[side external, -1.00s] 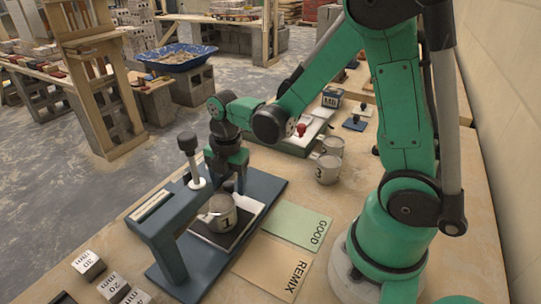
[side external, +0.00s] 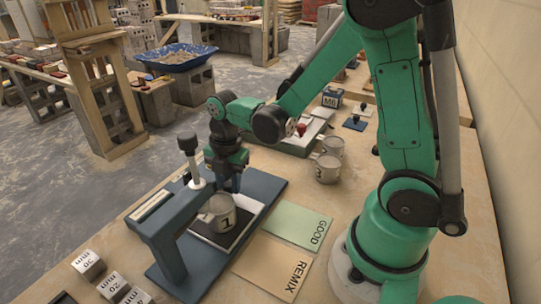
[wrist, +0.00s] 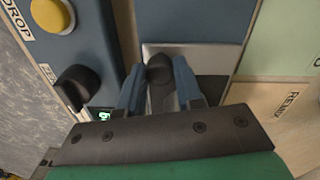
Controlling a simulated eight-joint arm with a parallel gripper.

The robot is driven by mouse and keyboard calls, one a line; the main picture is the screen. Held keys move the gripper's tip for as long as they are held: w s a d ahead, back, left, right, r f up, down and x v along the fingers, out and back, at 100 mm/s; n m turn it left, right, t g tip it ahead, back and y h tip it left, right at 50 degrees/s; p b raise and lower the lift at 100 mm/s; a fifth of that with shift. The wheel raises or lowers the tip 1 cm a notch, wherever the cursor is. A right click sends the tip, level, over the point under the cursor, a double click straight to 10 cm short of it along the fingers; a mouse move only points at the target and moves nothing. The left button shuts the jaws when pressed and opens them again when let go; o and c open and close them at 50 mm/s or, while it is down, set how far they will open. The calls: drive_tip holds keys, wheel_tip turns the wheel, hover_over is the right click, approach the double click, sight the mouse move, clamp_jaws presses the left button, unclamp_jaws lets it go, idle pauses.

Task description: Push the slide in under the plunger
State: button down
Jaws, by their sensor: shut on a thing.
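The rig has a blue-grey base (side external: 272,196) and a bridge (side external: 157,225) over it. The plunger (side external: 195,172) stands upright in the bridge with a black top. A cup marked 1 (side external: 221,210) sits on the slide, a dark plate with a pale border (side external: 242,228), beside the bridge. My gripper (side external: 234,184) is low behind the cup. In the wrist view my gripper (wrist: 160,88) has its fingers on both sides of a black knob (wrist: 159,70), shut on it. The slide's pale plate (wrist: 205,58) lies around the knob. The fingers partly hide the knob.
Green GOOD (side external: 297,226) and tan REMIX (side external: 270,265) cards lie right of the rig. More cups (side external: 328,168) stand behind them. Marked blocks (side external: 88,264) are at front left. A yellow button (wrist: 48,15) and black dial (wrist: 73,86) are on the rig's panel.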

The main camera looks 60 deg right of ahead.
idle(0.8)
drive_tip(key=shift+a, duration=2.15)
drive_tip(key=c, duration=0.6)
unclamp_jaws()
drive_tip(key=shift+d+r, duration=0.1)
drive_tip(key=shift+r, duration=0.05)
drive_tip(key=shift+s+r, duration=0.15)
drive_tip(key=shift+r, duration=2.5)
